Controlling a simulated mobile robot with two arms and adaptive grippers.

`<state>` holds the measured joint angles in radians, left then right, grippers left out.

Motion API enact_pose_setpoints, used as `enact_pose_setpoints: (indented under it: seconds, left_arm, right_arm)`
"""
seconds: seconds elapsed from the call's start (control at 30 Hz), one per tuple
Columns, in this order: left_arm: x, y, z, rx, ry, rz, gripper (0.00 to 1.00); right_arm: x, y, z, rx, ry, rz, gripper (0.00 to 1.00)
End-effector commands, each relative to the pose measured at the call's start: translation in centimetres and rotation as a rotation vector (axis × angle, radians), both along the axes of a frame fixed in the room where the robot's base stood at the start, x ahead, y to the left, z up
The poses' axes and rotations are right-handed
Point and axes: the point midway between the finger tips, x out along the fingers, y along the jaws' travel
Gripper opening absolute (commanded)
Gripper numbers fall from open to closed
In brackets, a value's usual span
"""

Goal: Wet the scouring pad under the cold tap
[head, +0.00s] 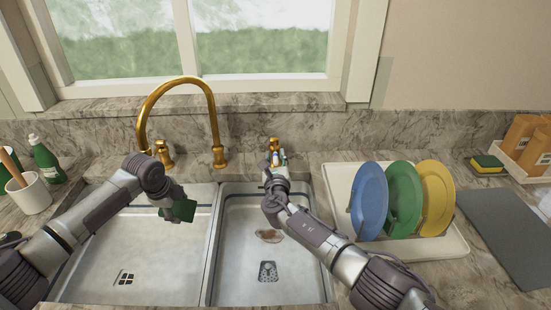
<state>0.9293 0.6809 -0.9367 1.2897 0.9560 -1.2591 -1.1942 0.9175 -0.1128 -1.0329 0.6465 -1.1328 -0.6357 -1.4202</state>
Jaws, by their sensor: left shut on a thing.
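The dark green scouring pad (182,211) is in my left gripper (173,197), above the left basin (130,260). The gold tap (182,82) arches over that basin, and its spout end is near my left wrist, to the left of the pad. I see no water running. One gold handle (164,152) stands left of the tap's base. Another gold handle (273,144) stands to its right, behind the right basin. My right gripper (276,158) is at this right handle, partly covering it. I cannot tell whether its fingers touch the handle.
The right basin (240,270) holds a brownish patch and a drain. A white rack (455,243) with blue, green and yellow plates stands to the right. A green bottle (45,160) and white cup (30,195) are at left. A sponge (487,163) lies at far right.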

Motion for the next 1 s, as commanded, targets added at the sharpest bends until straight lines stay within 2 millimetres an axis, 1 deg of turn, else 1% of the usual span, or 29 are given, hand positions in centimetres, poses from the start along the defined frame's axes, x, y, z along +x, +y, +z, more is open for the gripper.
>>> enact_pose_setpoints:
  seconds: [0.03, 0.13, 0.17, 0.53, 1.0]
  left_arm:
    - [0.0, 0.0, 0.0, 0.000, 0.000, 0.000, 0.38]
    - [0.0, 0.0, 0.0, 0.000, 0.000, 0.000, 0.38]
    - [0.0, 0.0, 0.0, 0.000, 0.000, 0.000, 0.38]
    - [0.0, 0.0, 0.0, 0.000, 0.000, 0.000, 0.38]
    - [0.0, 0.0, 0.0, 0.000, 0.000, 0.000, 0.38]
  right_arm:
    - [0.0, 0.0, 0.0, 0.000, 0.000, 0.000, 0.20]
    - [0.0, 0.0, 0.0, 0.000, 0.000, 0.000, 0.03]
    - [0.0, 0.0, 0.0, 0.000, 0.000, 0.000, 0.00]
    - [0.0, 0.0, 0.0, 0.002, 0.007, -0.002, 0.00]
    - [0.1, -0.1, 1.1, -0.007, 0.135, -0.002, 0.00]
